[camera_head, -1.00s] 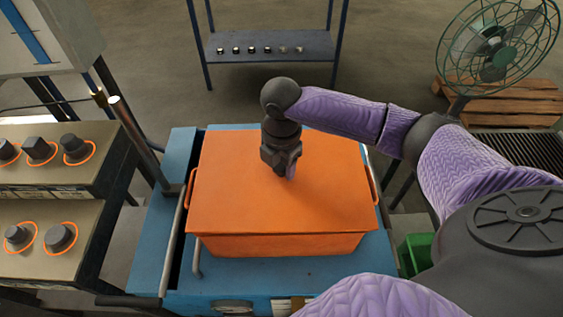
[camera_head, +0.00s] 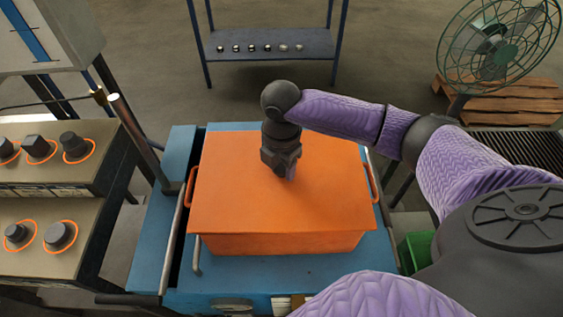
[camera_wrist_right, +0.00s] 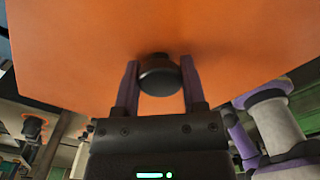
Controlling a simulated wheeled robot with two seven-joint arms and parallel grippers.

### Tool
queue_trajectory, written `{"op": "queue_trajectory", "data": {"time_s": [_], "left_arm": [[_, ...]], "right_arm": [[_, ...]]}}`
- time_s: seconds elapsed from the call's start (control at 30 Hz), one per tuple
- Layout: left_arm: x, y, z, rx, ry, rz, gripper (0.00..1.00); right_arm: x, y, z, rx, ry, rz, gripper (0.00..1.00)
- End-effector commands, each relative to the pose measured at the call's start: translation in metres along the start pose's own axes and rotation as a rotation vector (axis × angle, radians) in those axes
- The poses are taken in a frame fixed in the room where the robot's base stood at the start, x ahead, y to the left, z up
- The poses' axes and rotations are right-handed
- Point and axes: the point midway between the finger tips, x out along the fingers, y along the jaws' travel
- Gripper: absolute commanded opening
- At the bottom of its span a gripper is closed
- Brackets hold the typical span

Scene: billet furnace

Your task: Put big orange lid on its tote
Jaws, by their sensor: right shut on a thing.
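The big orange lid (camera_head: 240,205) lies flat over the orange tote (camera_head: 285,243), whose front wall shows below the lid's near edge. The tote stands on a blue cart. My right gripper (camera_head: 283,172) points down at the middle of the lid. In the right wrist view the right gripper (camera_wrist_right: 158,80) has its fingers on both sides of a dark round knob (camera_wrist_right: 159,75) on the lid (camera_wrist_right: 90,40). It is shut on this knob. Whether the lid is fully seated on the rim cannot be told. My left gripper is not in view.
The blue cart (camera_head: 150,245) has a metal rail on its left. A control panel (camera_head: 60,165) with several knobs stands at the left. A blue shelf (camera_head: 270,42) with small items is behind. A fan (camera_head: 497,45), a wooden pallet (camera_head: 510,100) and a green bin (camera_head: 416,252) are at the right.

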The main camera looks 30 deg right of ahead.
Motion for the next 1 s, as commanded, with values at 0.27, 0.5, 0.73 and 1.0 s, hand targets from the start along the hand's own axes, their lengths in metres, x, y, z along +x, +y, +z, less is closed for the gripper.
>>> {"op": "queue_trajectory", "data": {"time_s": [0.27,0.5,0.73,1.0], "left_arm": [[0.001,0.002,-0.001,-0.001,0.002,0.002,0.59],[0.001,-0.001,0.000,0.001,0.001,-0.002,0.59],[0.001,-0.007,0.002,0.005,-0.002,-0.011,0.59],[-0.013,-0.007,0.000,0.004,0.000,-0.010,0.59]], "right_arm": [[0.003,0.000,0.000,0.000,0.000,0.001,0.00],[0.004,0.000,0.000,0.000,0.000,0.000,0.79],[0.004,0.000,0.000,0.000,0.000,0.000,0.95],[-0.035,0.001,0.001,-0.001,-0.002,0.004,0.95]]}}
